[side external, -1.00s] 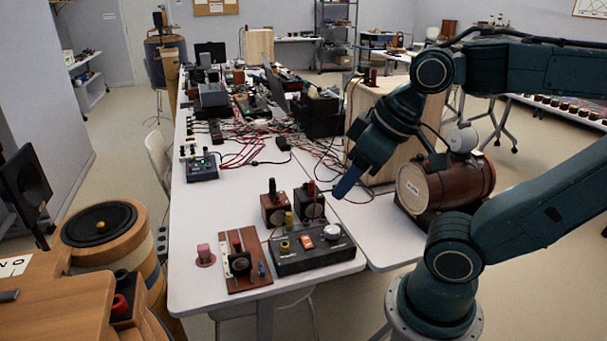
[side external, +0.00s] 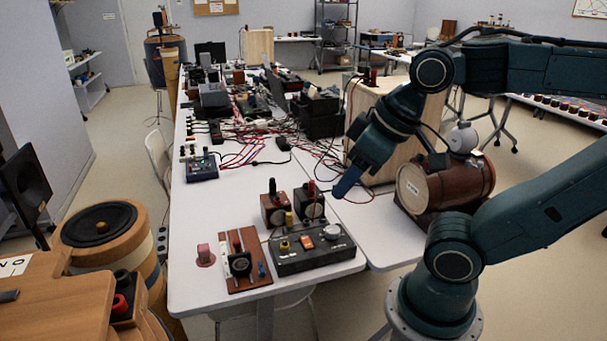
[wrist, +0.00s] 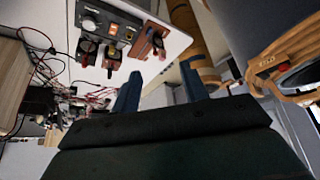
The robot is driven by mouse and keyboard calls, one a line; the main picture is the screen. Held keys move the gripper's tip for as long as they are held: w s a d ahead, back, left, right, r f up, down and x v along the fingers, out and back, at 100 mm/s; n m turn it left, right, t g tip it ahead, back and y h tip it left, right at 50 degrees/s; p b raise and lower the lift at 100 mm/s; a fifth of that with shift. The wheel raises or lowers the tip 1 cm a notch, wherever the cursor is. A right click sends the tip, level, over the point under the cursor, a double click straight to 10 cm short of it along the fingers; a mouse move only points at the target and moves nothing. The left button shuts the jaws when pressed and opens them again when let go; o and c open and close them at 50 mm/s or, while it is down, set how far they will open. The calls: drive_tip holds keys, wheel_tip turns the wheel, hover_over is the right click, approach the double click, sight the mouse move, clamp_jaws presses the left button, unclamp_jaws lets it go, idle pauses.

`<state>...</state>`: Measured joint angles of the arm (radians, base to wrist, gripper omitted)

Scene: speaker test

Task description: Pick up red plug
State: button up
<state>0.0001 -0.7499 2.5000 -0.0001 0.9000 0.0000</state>
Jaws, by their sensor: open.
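The two boxes show at upper left in the wrist view (wrist: 88,47); which plug is red is unclear there.
A black switch panel (side external: 300,262), a brown wooden panel (side external: 236,280) and a pinkish knob (side external: 204,254) are near the table's front edge. A brown barrel-shaped speaker (side external: 450,188) and a wooden cabinet (side external: 378,105) stand right. Tangled cables (side external: 245,148) lie behind.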

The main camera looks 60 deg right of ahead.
drive_tip(key=shift+o, duration=0.2)
drive_tip(key=shift+w, duration=0.1)
idle(0.4)
drive_tip(key=w+d+r+m+g, duration=0.2)
drive_tip(key=w+d+r+m, duration=0.15)
drive_tip(key=w+d, duration=0.4)
drive_tip(key=m+g, duration=0.4)
drive_tip(key=m, duration=0.6)
hover_over(312, 181)
wheel_tip(312, 181, down, 16)
drive_tip(key=f, duration=0.1)
drive_tip(key=shift+f, duration=4.1)
